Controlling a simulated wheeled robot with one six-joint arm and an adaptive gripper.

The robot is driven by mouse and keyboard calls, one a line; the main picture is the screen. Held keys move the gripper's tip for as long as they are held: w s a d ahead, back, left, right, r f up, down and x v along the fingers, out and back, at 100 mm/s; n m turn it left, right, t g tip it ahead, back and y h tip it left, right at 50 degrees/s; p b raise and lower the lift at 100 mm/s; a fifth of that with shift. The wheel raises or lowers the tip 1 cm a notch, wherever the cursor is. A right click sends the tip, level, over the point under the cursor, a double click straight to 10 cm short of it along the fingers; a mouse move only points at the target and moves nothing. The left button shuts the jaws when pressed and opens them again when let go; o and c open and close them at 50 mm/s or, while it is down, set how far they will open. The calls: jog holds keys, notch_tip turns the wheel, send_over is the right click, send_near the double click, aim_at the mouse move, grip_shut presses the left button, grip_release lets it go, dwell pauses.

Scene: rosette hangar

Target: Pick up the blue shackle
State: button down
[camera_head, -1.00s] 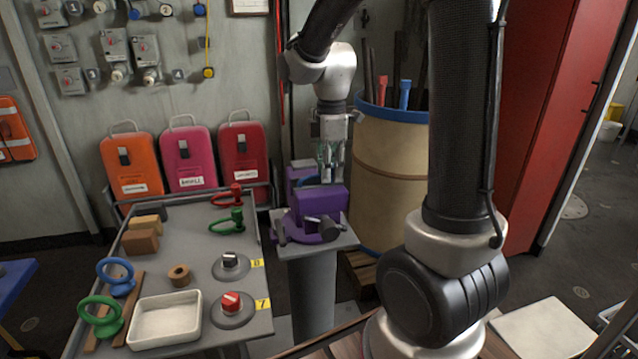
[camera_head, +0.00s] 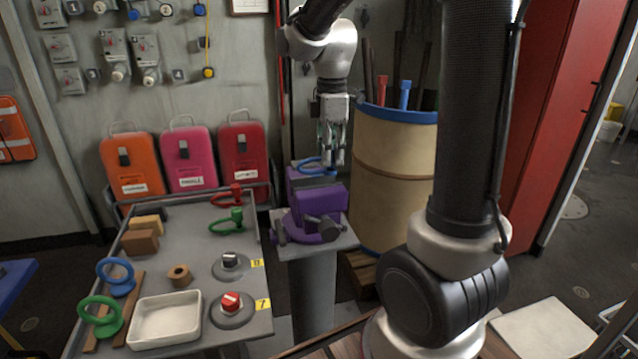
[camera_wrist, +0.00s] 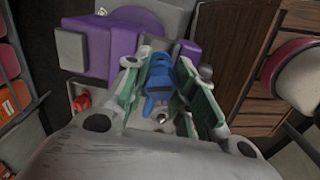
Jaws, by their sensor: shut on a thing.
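The blue shackle (camera_head: 312,164) shows at the left of my gripper's fingertips in the head view, just above the purple vise (camera_head: 318,205). My gripper (camera_head: 331,158) points down and is shut on the shackle. In the wrist view the blue shackle (camera_wrist: 160,80) sits between the two green-padded fingers of my gripper (camera_wrist: 168,88), with the purple vise (camera_wrist: 110,45) beyond. Part of the shackle is hidden by the fingers. I cannot tell whether it clears the vise fully.
A beige barrel (camera_head: 393,185) with a blue rim stands close right of the vise. The grey table (camera_head: 190,230) at left holds a red shackle (camera_head: 230,196), a green shackle (camera_head: 228,222), a white tray (camera_head: 165,320) and knobs. Coloured cases line the wall.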

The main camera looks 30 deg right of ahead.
jog(key=shift+r, duration=2.1)
